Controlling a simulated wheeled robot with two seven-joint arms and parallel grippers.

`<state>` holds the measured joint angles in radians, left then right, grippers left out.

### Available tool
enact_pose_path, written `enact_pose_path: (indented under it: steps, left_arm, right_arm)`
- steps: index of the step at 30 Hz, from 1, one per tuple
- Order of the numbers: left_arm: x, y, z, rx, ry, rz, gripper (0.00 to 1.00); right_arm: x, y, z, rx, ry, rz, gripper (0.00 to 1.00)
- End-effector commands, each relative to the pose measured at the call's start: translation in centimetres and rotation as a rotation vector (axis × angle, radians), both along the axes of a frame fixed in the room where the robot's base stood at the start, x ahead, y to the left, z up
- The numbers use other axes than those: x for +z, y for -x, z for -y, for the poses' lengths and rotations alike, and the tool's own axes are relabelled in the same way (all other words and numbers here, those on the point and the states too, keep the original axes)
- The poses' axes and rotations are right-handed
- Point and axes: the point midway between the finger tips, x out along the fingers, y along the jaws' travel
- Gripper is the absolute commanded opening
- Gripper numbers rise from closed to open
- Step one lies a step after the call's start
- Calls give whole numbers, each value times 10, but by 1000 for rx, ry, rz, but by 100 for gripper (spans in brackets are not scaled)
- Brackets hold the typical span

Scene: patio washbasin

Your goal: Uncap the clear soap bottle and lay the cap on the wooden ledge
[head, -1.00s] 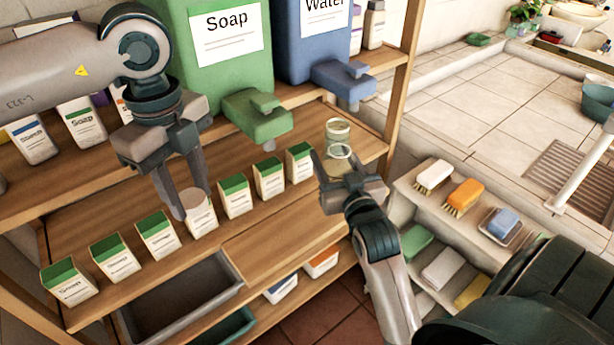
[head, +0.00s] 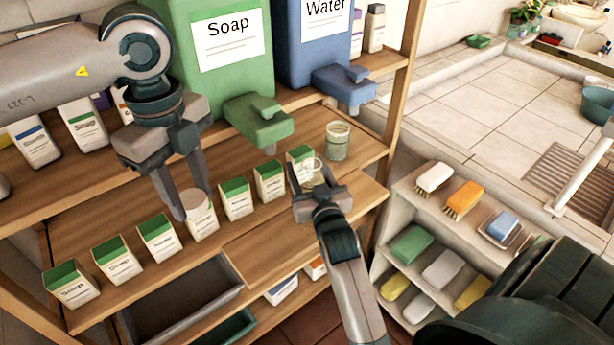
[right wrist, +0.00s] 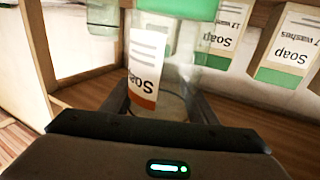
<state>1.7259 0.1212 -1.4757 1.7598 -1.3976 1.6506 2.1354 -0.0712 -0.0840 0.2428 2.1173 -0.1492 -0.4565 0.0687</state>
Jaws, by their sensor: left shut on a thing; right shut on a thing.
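My right gripper (head: 312,180) is shut on a small clear container (head: 311,168) at the right part of the wooden ledge (head: 285,222). In the right wrist view the clear container (right wrist: 176,100) fills the space between the fingers, with an orange-edged Soap label showing on or through it. Whether it has a cap cannot be told. A second clear jar (head: 337,142) with pale green contents stands upright behind it. My left gripper (head: 192,203) points down, shut on a white labelled container (head: 202,222) in the carton row. Its top is partly hidden by the fingers.
Several green-topped soap cartons (head: 121,259) stand in a row on the shelf. The green Soap tank (head: 235,85) and blue Water tank (head: 312,45) stand above, their taps jutting forward. A grey bin (head: 190,302) lies below. Brushes and sponges sit on a rack (head: 410,200) at right.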

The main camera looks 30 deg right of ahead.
Motion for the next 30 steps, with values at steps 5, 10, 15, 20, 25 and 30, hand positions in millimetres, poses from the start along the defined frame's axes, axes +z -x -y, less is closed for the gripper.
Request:
enact_pose_path:
  steps: [5, 10, 15, 20, 25, 30]
  left_arm:
    - [3, 0, 0, 0, 0, 0, 10]
    - [3, 0, 0, 0, 0, 0, 10]
    - [3, 0, 0, 0, 0, 0, 10]
    - [2, 0, 0, 0, 0, 0, 10]
    - [2, 0, 0, 0, 0, 0, 10]
    - [2, 0, 0, 0, 0, 0, 10]
  right_arm:
    - [-21, 0, 0, 0, 0, -2, 0]
    - [-27, 0, 0, 1, 1, 0, 0]
    - [-26, 0, 0, 1, 0, 0, 0]
    - [-30, 0, 0, 1, 0, -1, 56]
    - [-29, 0, 0, 1, 0, -1, 72]
    - [-29, 0, 0, 1, 0, -1, 72]
